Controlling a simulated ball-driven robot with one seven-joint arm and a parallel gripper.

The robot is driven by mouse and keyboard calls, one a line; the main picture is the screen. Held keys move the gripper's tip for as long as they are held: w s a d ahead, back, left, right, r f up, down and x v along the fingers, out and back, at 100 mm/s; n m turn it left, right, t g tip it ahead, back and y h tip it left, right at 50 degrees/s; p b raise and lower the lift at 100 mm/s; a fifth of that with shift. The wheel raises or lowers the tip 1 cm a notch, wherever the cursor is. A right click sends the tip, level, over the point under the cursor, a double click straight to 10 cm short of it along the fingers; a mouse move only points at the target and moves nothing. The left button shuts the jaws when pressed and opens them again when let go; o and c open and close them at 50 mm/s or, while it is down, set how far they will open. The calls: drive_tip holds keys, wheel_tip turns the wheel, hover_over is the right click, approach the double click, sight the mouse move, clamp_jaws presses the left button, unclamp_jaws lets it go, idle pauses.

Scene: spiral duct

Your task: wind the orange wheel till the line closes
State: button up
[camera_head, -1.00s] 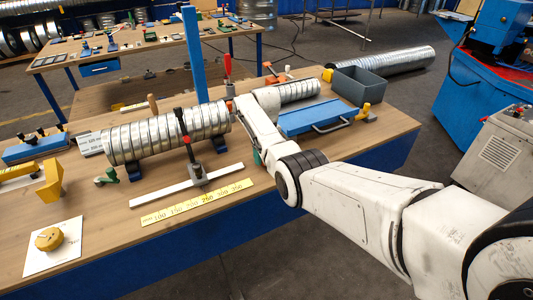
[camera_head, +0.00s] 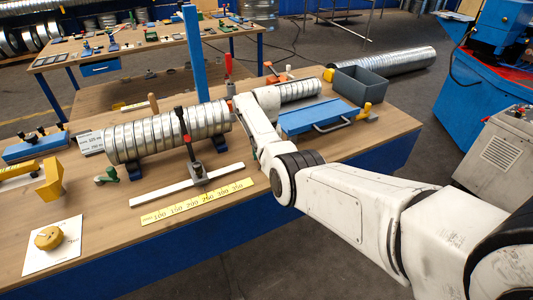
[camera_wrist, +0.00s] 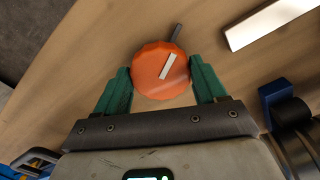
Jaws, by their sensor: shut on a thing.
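The orange wheel (camera_wrist: 151,72) is in the middle of the wrist view, above a wooden top. A short white line (camera_wrist: 168,66) is marked on its face. A dark grey bar (camera_wrist: 176,32) lies just beyond its rim. The white line and the bar tilt nearly the same way, with a gap between them and a slight sideways offset. My gripper (camera_wrist: 160,64) has green fingers on either side of the wheel and is shut on it.
A ribbed metal duct (camera_head: 155,138) lies on the bench left of my arm. A white strip (camera_wrist: 275,22) and a dark fitting with a blue part (camera_wrist: 295,120) lie near the gripper.

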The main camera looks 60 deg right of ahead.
drive_tip(key=shift+w+r, duration=0.1)
idle(0.4)
drive_tip(key=o, duration=1)
drive_tip(key=shift+o, duration=0.2)
wheel_tip(320, 180, up, 11)
drive_tip(key=b, duration=0.1)
drive_tip(key=shift+f, duration=0.2)
